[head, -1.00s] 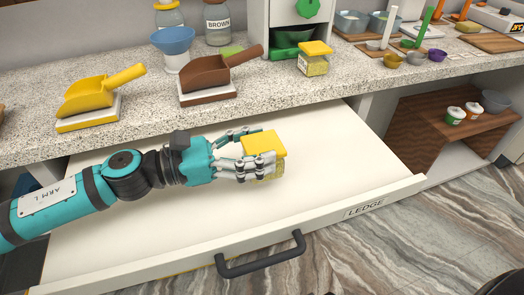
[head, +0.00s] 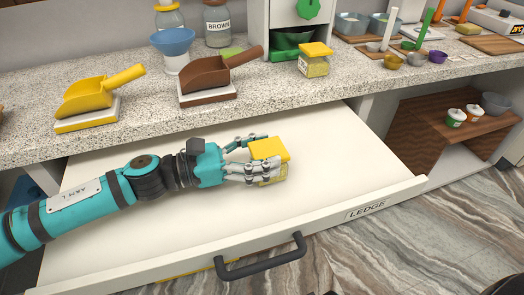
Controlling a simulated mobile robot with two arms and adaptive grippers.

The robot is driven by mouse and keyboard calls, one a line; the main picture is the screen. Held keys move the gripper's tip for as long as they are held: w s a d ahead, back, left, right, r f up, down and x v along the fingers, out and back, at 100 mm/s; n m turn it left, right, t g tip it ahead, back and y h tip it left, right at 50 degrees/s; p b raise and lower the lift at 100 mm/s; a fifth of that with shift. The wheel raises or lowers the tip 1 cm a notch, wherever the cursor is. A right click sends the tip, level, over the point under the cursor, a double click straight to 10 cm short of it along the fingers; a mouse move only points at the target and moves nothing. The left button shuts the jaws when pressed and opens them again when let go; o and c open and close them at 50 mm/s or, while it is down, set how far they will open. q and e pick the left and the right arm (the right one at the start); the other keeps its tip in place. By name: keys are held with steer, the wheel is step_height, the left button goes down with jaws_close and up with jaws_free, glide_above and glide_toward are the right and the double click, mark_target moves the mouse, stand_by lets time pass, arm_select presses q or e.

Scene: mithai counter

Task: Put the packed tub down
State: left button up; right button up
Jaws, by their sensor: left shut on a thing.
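A clear tub with a yellow lid (head: 269,149) and yellowish contents is between the fingers of my left gripper (head: 256,160). The gripper is shut on it, and the fingers hide part of its sides. The tub is over or on the open white drawer (head: 190,235), whose front is marked LEDGE; I cannot tell whether its base touches the drawer floor. A similar yellow-lidded tub (head: 315,64) stands on the counter. My right gripper is not in view.
The speckled counter (head: 260,112) behind the drawer holds a yellow scoop (head: 100,95) and a brown scoop (head: 215,75) on white blocks. The drawer's dark handle (head: 262,262) is at the front. The drawer floor right of the tub is clear. A wooden shelf (head: 430,125) with small tubs stands at right.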

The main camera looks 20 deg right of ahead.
arm_select(q)
steer(key=shift+f, duration=0.1)
steer(key=o, duration=1.3)
steer(key=shift+c, duration=0.2)
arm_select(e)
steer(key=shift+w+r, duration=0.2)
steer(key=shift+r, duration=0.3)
